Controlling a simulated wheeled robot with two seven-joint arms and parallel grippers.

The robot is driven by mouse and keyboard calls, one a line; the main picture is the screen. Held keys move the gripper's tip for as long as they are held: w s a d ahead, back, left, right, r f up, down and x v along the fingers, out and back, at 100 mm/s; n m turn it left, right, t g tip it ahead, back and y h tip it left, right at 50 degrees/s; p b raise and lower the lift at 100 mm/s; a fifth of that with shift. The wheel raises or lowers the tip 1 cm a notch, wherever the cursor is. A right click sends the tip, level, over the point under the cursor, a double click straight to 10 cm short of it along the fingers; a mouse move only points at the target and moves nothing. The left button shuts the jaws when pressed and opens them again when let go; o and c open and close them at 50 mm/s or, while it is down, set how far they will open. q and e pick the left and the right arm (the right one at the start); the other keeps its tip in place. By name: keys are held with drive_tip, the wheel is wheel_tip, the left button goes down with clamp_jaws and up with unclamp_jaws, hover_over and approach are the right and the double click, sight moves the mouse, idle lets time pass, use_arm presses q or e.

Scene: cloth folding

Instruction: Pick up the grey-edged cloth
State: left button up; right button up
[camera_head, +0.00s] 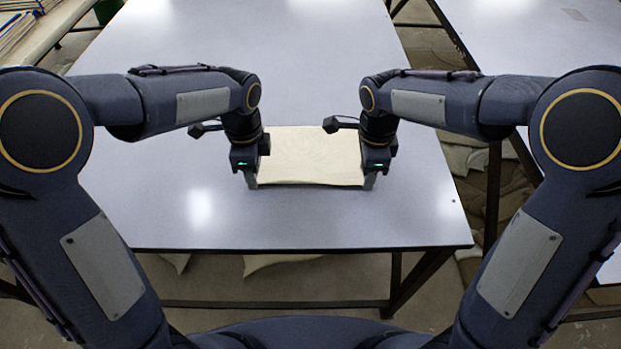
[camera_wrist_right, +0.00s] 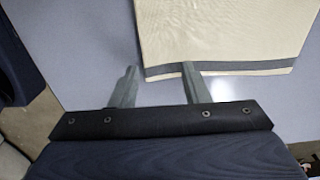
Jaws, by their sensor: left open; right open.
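A cream cloth (camera_head: 312,157) lies flat on the table between my two grippers. In the right wrist view the cloth (camera_wrist_right: 220,35) shows a dark grey stripe along its near edge. My left gripper (camera_head: 251,181) is open at the cloth's near left corner. My right gripper (camera_head: 370,182) is open at the near right corner. In the right wrist view, one finger of this gripper (camera_wrist_right: 160,70) overlaps the striped edge and the other is just outside the corner, over bare table. Whether the fingers touch the cloth cannot be told.
The pale table (camera_head: 150,205) is bare around the cloth, with its front edge close to me. A second pale table (camera_head: 555,45) stands at the right across a gap. Cloth pieces (camera_head: 280,262) lie on the floor below. Stacked items (camera_head: 15,30) sit at the far left.

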use_arm(q)
drive_tip(key=shift+f+b, duration=0.35)
drive_tip(key=shift+f, duration=0.1)
use_arm(e)
drive_tip(key=shift+f, duration=0.45)
use_arm(q)
drive_tip(key=shift+f, duration=0.25)
drive_tip(key=shift+c, duration=0.3)
use_arm(e)
drive_tip(key=shift+c, duration=0.4)
use_arm(q)
clamp_jaws()
use_arm(e)
clamp_jaws()
